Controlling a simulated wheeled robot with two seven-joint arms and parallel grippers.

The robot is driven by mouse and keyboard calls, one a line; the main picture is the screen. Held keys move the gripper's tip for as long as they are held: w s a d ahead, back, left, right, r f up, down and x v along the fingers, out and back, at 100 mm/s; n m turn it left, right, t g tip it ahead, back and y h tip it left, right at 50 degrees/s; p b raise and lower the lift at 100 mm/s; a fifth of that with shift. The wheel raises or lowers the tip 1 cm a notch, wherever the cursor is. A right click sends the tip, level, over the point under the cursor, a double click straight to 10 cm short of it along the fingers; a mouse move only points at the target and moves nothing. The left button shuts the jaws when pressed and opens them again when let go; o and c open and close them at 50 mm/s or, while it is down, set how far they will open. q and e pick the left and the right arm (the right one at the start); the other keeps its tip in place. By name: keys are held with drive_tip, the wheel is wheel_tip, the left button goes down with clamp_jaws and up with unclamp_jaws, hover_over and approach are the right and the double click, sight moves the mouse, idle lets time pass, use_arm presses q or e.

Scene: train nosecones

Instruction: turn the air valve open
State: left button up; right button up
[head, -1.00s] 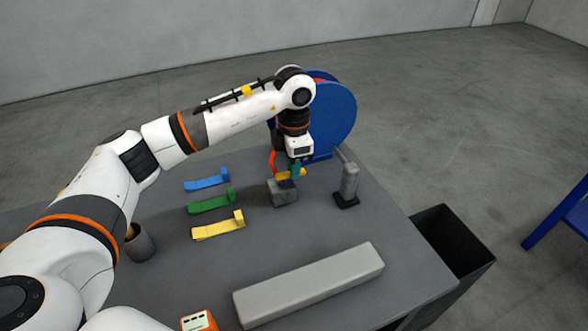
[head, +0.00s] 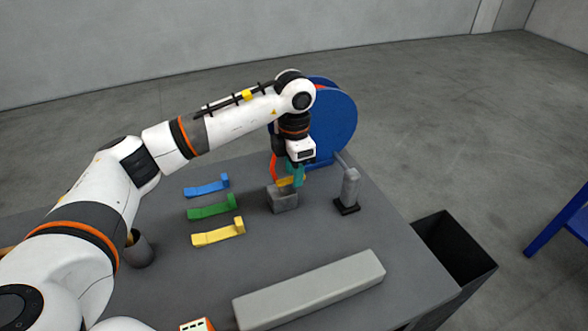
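The air valve is a grey block (head: 284,203) on the table with a yellow handle (head: 285,182) on top. My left gripper (head: 295,176) points down at the valve, its teal fingers right at the yellow handle. The fingers partly hide the handle, and I cannot tell whether they are closed on it. My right gripper is out of view.
A blue reel (head: 335,120) with a red hose (head: 274,166) stands behind the valve. A grey post (head: 350,187) is to its right. Blue (head: 206,187), green (head: 212,207) and yellow (head: 218,234) brackets lie left. A long grey bar (head: 310,288) lies in front.

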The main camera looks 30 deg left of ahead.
use_arm(q)
wheel_tip(320, 180, up, 12)
drive_tip(key=b, duration=0.1)
idle(0.5)
drive_tip(key=shift+s+f, duration=0.1)
idle(0.4)
